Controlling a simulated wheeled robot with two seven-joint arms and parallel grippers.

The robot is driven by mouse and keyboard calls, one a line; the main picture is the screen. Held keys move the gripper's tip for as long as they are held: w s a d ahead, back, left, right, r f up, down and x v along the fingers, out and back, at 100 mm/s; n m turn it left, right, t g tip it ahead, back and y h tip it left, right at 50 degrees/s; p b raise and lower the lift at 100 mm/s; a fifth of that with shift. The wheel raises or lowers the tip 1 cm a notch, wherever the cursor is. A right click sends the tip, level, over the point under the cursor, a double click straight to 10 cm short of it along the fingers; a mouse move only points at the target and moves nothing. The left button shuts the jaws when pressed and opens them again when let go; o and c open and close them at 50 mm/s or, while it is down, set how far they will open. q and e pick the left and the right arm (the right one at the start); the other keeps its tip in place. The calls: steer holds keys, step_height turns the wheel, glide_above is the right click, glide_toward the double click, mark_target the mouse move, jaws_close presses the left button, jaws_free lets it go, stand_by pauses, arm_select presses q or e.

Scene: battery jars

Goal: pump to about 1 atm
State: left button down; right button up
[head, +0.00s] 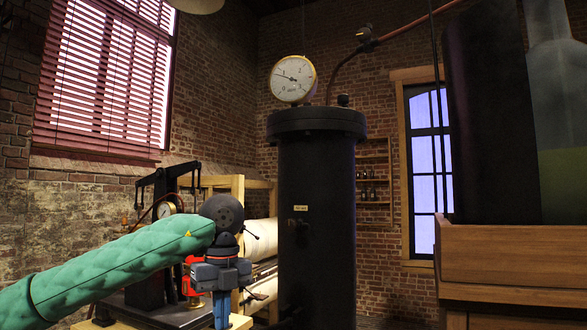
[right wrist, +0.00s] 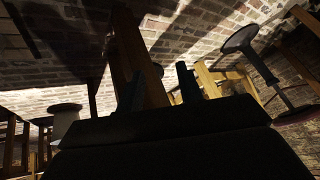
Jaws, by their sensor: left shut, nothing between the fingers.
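A tall black cylinder (head: 317,200) stands in the middle of the head view. A round brass-rimmed gauge (head: 293,79) sits above its lid; its needle points left and slightly up, and the small numerals are hard to read exactly. A black pump (head: 160,240) with a beam on top and a small dial (head: 166,209) stands at the left, partly hidden behind my left arm. My left gripper (head: 221,312) points down in front of the pump's right side, shut and empty. My right gripper (right wrist: 158,82) shows two dark fingers apart, with nothing seen between them.
A wooden cabinet (head: 515,255) with a dark block (head: 490,115) and a glass vessel (head: 560,110) fills the right side. A pale roll (head: 260,240) lies in a wooden frame behind the left gripper. A pipe (head: 410,22) runs above the cylinder.

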stand_by(0.4)
